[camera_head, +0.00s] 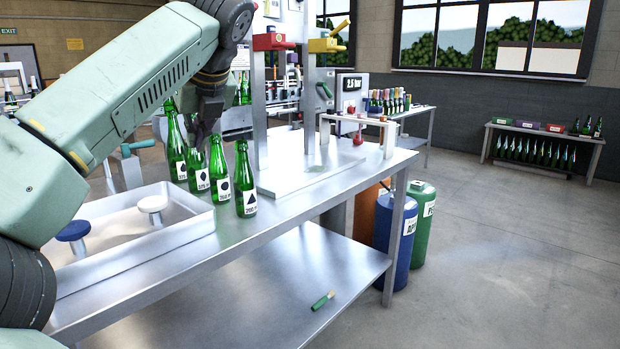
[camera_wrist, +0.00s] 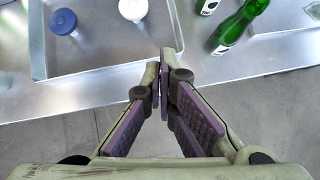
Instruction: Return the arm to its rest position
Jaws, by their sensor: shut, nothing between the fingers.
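My arm reaches across the left of the head view, over the steel table (camera_head: 290,213). My gripper (camera_head: 203,138) hangs at its end, beside the necks of several green bottles, partly hidden by the arm and bottles. In the wrist view my gripper (camera_wrist: 164,62) has its fingertips together with nothing between them. It points over the table's edge, between the tray and the bottles. The nearest green bottle (camera_head: 245,180) stands upright in the head view; a green bottle (camera_wrist: 236,27) also shows at the upper right of the wrist view.
A shallow metal tray (camera_head: 185,236) holds a blue-topped stamp (camera_head: 73,231) and a white-topped one (camera_head: 152,204). A steel press frame (camera_head: 258,110) stands behind the bottles. Blue (camera_head: 396,235) and green (camera_head: 421,222) cylinders stand by the table's right end. The floor at right is open.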

